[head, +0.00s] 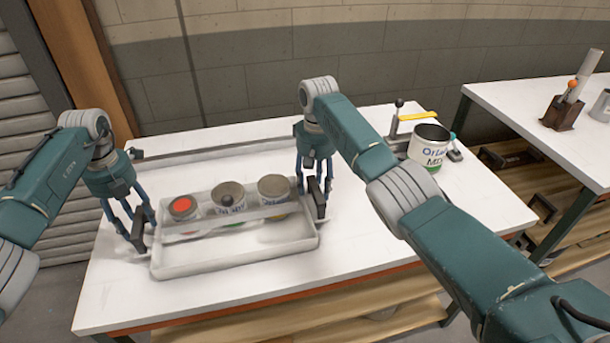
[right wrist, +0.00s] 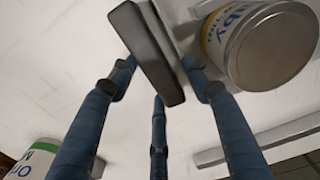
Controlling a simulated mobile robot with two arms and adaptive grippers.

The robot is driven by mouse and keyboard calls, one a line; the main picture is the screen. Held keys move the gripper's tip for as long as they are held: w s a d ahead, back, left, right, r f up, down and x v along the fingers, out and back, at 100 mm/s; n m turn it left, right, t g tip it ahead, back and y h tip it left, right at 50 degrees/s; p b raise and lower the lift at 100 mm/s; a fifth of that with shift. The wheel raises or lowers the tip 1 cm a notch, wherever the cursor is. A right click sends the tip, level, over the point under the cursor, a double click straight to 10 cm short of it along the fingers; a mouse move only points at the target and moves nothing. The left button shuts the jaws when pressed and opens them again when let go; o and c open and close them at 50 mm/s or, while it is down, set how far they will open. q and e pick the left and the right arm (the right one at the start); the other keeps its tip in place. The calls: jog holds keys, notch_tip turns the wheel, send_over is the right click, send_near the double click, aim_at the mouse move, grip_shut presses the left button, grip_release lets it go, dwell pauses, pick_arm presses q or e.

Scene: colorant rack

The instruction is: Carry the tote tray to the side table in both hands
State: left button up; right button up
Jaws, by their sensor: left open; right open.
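The pale grey tote tray (head: 235,262) is on the white table in front of me, with three cans in it. The left can has a red top (head: 183,206); the middle (head: 228,196) and right (head: 274,187) cans have grey tops. My left gripper (head: 136,236) is open at the tray's left end, by a dark handle. My right gripper (head: 316,190) is open at the right end, by the other dark handle. In the right wrist view, the dark handle (right wrist: 148,50) lies between my spread blue fingers. Contact with either handle is hard to tell.
A white labelled can (head: 430,150) stands on the table at the back right, beside a yellow-handled tool (head: 418,116). A long grey rail (head: 222,149) runs behind the tray. Another white table (head: 545,110) on the right holds a brown block holder (head: 561,114); its near part is clear.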

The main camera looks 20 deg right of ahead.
jog(key=shift+r, duration=0.2)
pick_arm(q)
notch_tip(320, 180, up, 11)
pick_arm(e)
notch_tip(320, 180, up, 12)
jog(key=shift+f, duration=0.15)
pick_arm(q)
jog(key=shift+s+f, duration=0.15)
jog(key=shift+f, duration=0.05)
pick_arm(e)
jog(key=shift+s+f, duration=0.1)
dwell(0.3)
